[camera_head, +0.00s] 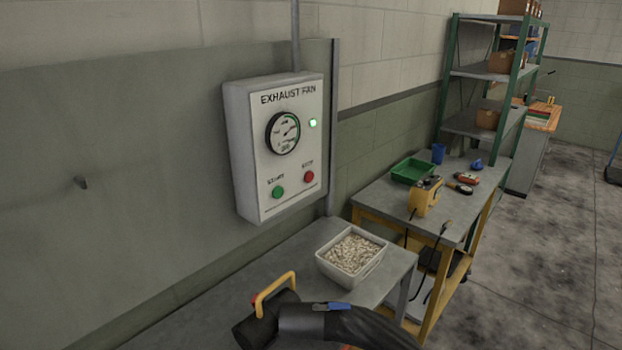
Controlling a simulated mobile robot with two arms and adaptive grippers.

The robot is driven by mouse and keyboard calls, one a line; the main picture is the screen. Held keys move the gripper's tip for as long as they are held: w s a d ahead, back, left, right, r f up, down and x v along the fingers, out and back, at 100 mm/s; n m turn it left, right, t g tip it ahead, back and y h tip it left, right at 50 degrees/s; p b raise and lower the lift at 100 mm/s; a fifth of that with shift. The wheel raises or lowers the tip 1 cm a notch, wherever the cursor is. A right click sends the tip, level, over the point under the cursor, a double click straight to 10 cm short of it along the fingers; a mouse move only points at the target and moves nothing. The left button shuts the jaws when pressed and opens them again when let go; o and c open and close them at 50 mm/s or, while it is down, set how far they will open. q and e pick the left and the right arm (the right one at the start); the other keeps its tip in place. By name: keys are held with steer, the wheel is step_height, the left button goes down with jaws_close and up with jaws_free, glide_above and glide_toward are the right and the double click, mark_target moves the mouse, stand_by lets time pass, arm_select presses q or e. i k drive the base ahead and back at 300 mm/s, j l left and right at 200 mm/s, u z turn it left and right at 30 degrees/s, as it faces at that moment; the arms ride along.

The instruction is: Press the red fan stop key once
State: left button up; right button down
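The red stop key (309,176) is a small round button at the lower right of the white exhaust fan box (243,150), which is mounted on the wall at the left of centre. A green start key (278,191) sits to its left. A round gauge (283,132) is above them, and a small green lamp (312,123) is lit at the gauge's right. Nothing covers the keys. Neither of my grippers shows in the head view.
Below the box, a grey bench holds a white bin (351,255) of small pale pieces and a dark hose nozzle (290,318) with a yellow handle. A yellow-legged table (385,205) and green-framed shelves (484,73) stand at right.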

mark_target(309, 176)
steer(key=l+u, duration=0.45)
steer(key=i+l+u, duration=0.1)
steer(key=l+u, duration=0.3)
